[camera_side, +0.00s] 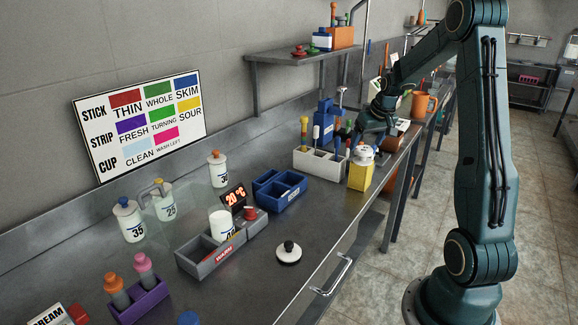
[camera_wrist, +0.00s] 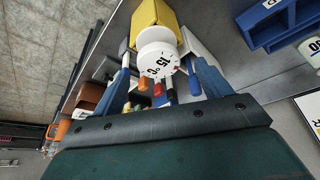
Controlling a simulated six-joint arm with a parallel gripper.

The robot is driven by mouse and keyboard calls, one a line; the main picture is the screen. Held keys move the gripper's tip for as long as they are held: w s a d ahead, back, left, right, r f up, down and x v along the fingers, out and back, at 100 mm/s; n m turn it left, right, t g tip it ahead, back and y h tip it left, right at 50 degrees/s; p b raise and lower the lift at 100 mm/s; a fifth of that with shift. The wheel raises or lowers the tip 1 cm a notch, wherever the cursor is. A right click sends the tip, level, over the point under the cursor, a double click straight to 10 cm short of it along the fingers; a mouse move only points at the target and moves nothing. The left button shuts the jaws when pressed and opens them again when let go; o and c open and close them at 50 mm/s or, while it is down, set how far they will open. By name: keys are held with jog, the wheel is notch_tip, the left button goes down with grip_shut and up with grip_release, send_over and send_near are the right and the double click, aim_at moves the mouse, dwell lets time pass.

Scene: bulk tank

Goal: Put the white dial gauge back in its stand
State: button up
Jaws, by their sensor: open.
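The white dial gauge (camera_side: 362,154), a round piece with dark numbers, shows at the top of a yellow block-shaped stand (camera_side: 360,177) near the counter's right edge. In the wrist view the gauge (camera_wrist: 158,55) overlaps the near end of the yellow stand (camera_wrist: 153,17). I cannot tell how deeply it is seated. My gripper (camera_wrist: 156,50) is open, its blue fingers on either side of the gauge with gaps visible. In the side view my gripper (camera_side: 353,142) is just behind and left of the gauge, partly hidden.
A white rack (camera_side: 318,163) with colour-tipped sticks stands beside the stand. A blue divided tray (camera_side: 279,189), a grey warmer (camera_side: 212,255) with a red display and a black-knobbed white disc (camera_side: 289,254) are on the counter. A shelf (camera_side: 290,53) hangs above.

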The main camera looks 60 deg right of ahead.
jog(key=v, duration=0.7)
jog(key=shift+r, duration=0.25)
jog(key=shift+s+a, duration=0.1)
jog(key=shift+a, duration=0.05)
jog(key=a+r+n+t, duration=0.1)
jog(key=a+r+n, duration=0.15)
jog(key=a, duration=0.85)
jog(key=a+r+n, duration=0.1)
jog(key=a+r, duration=0.3)
jog(key=a, duration=0.6)
jog(key=s+a+f+n+t+y, duration=0.1)
jog(key=s+a+f+n+y, duration=0.1)
jog(key=s+a, duration=1)
jog(key=a+n, duration=0.1)
jog(key=a, duration=0.2)
jog(key=shift+s+f, duration=0.15)
jog(key=shift+s, duration=0.25)
jog(key=shift+c, duration=0.3)
